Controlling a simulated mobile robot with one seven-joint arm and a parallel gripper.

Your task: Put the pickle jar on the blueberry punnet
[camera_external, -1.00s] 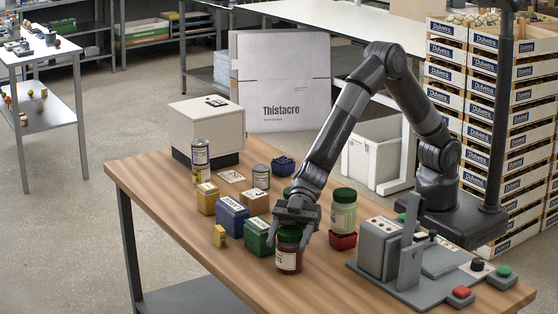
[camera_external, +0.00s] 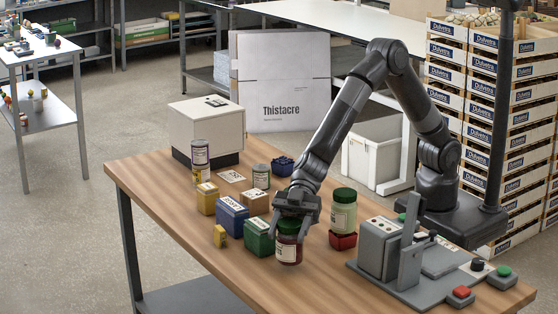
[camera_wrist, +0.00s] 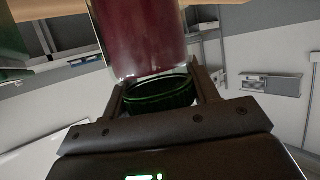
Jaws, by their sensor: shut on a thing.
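My gripper (camera_external: 290,222) is shut on the green lid of a jar with dark red contents (camera_external: 288,252). The jar hangs upright beside the green box, seemingly just above the table. In the wrist view the dark red jar (camera_wrist: 142,35) has its lid between the fingers (camera_wrist: 160,95). A second jar, with pale green contents and a green lid (camera_external: 343,213), stands on a red punnet (camera_external: 342,241); it looks more like pickles, but the labels are too small to read. The blue punnet with dark berries (camera_external: 281,166) sits at the back of the table.
Green (camera_external: 258,238), blue (camera_external: 231,216) and yellow (camera_external: 207,199) boxes stand left of my gripper, with a brown box (camera_external: 255,203) behind. Two cans (camera_external: 200,160) (camera_external: 261,177) stand farther back. A grey machine (camera_external: 385,250) is at right. The table's front left is clear.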

